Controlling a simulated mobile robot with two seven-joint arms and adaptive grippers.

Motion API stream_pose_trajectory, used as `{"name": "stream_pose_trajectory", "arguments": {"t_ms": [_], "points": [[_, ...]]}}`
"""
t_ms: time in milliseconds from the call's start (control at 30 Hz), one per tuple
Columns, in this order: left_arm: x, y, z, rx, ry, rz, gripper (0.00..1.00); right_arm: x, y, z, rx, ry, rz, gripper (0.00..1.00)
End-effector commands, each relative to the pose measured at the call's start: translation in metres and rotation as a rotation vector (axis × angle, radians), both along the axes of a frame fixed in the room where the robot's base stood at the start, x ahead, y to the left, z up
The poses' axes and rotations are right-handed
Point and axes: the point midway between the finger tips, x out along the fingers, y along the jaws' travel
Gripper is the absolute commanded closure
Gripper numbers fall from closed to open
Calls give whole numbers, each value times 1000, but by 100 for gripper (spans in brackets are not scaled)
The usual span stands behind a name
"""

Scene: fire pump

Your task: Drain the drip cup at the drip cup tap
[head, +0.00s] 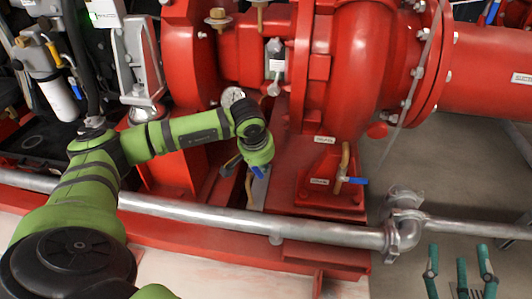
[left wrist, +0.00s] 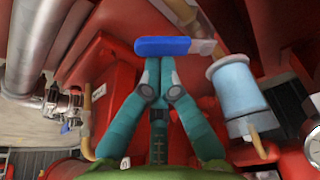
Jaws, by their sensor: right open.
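My left gripper (head: 259,160) reaches down beside the red pump base, mostly hidden by its own wrist in the head view. A blue tap handle (head: 257,172) shows just under it. In the left wrist view the teal fingers (left wrist: 160,62) are closed together, with their tips right at the blue handle (left wrist: 162,46); I cannot tell whether they touch it. A second blue-handled tap (head: 355,181) on a brass pipe stands on the red base to the right. Its labels are too small to read. My right gripper (head: 461,275) is open and empty at the bottom right.
A grey pipe (head: 250,227) with a coupling (head: 403,222) crosses in front of the base. In the left wrist view a pale blue cylinder (left wrist: 234,92) and a gauge (left wrist: 313,150) stand right of the fingers. Floor at right is open.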

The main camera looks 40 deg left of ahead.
Motion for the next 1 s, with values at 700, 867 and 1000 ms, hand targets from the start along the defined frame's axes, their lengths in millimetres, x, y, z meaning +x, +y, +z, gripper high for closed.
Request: {"name": "stream_pose_trajectory", "arguments": {"t_ms": [700,867,1000], "points": [[-4,2,0,1,1,0,100,1,-1,-4,-6,17,-4,40],[-7,2,-1,1,2,0,100,1,-1,-4,-5,18,-4,40],[-9,5,-1,2,2,-34,100,1,-2,-4,-5,19,-4,40]]}}
